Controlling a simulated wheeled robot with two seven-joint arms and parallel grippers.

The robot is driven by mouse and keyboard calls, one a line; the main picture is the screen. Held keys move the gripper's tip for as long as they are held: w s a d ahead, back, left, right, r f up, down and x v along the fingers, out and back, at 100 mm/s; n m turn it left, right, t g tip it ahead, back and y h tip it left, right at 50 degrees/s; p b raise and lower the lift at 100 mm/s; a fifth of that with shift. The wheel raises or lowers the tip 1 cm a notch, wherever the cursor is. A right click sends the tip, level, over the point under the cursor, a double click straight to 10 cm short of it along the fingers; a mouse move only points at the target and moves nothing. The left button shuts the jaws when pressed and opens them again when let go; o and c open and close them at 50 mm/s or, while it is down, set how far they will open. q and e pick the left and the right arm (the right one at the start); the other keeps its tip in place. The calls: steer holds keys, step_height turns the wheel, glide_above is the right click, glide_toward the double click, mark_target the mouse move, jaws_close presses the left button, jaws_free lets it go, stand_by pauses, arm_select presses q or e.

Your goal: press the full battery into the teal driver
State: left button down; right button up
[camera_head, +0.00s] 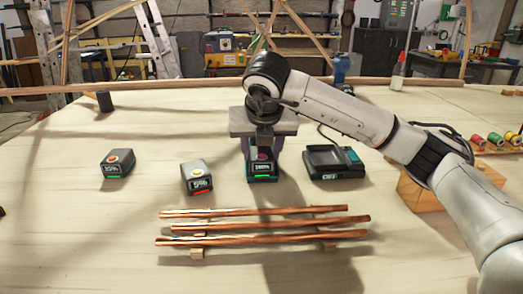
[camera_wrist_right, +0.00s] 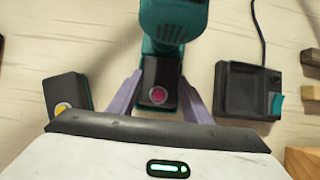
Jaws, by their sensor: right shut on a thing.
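My right gripper (camera_head: 262,160) points down, its purple fingers shut on the full battery (camera_head: 262,170), a dark block with a pink button and a 100% display. In the right wrist view the battery (camera_wrist_right: 158,97) sits between the fingertips (camera_wrist_right: 158,100). The teal driver (camera_wrist_right: 175,18) shows at the top of that view, its dark lower end close against the battery. I cannot tell whether they are joined. In the head view the driver is mostly hidden behind my gripper and arm. My left gripper is not in view.
Two other batteries, one reading 35% (camera_head: 117,163) and one reading 5% (camera_head: 197,178), stand to the left. A dark charger (camera_head: 334,163) is close on the right. A wooden block (camera_head: 415,192) is under my right arm.

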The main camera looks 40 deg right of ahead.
steer(key=shift+f, duration=0.1)
steer(key=o, duration=1.4)
steer(key=shift+r+p, duration=2.1)
steer(key=shift+r, duration=1.4)
